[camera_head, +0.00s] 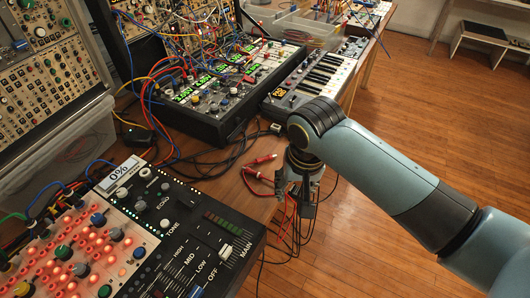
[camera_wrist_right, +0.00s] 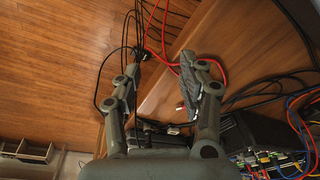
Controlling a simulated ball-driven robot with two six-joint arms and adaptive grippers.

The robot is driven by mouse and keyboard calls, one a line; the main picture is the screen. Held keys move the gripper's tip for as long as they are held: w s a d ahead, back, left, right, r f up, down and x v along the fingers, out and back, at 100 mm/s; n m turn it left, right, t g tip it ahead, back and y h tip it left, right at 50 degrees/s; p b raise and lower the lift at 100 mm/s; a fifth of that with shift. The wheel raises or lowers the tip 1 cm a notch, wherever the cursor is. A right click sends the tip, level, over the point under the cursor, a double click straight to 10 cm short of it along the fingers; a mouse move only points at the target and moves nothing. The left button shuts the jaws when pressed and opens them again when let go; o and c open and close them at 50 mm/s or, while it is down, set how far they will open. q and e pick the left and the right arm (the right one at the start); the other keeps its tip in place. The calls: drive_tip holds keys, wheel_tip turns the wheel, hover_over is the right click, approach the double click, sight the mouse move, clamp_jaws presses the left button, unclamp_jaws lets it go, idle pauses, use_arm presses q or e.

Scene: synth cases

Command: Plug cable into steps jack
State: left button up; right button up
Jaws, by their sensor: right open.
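Red cables with red plugs (camera_head: 262,159) lie at the table edge in the head view, just left of my right gripper (camera_head: 298,190). A red cable (camera_wrist_right: 152,48) also shows in the right wrist view and passes behind a fingertip. My right gripper (camera_wrist_right: 158,72) is open, its fingers apart, pointing down by the table edge. I see nothing held between them, and I cannot tell whether a finger touches a cable. Which cable is the task's, and the steps jack, I cannot make out; panel labels are too small. My left gripper is not in view.
A mixer panel (camera_head: 205,215) with lit red buttons beside it fills the front left. A black-cased synth module (camera_head: 213,95), a small keyboard (camera_head: 318,75) and modular racks (camera_head: 40,80) stand behind. Black cables (camera_wrist_right: 136,30) hang over the table edge. Wooden floor (camera_head: 440,120) is clear at right.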

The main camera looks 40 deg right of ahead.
drive_tip(key=w+m, duration=0.1)
drive_tip(key=w, duration=0.1)
drive_tip(key=w+m, duration=0.2)
drive_tip(key=w+r+m, duration=0.1)
drive_tip(key=w, duration=0.1)
drive_tip(key=shift+d+r+m+g, duration=0.1)
drive_tip(key=shift+d+m+g, duration=0.2)
drive_tip(key=w+r+m+g+p, duration=0.1)
drive_tip(key=w+r+m, duration=0.4)
drive_tip(key=w+m, duration=0.35)
hover_over(258, 159)
drive_tip(key=shift+y, duration=0.4)
drive_tip(key=f, duration=0.3)
drive_tip(key=f+b, duration=0.1)
drive_tip(key=f, duration=0.1)
drive_tip(key=shift+s+a, duration=0.15)
drive_tip(key=shift+a, duration=0.15)
drive_tip(key=f+b, duration=0.1)
drive_tip(key=f, duration=0.4)
drive_tip(key=shift+d+f, duration=0.15)
drive_tip(key=shift+d, duration=0.05)
clamp_jaws()
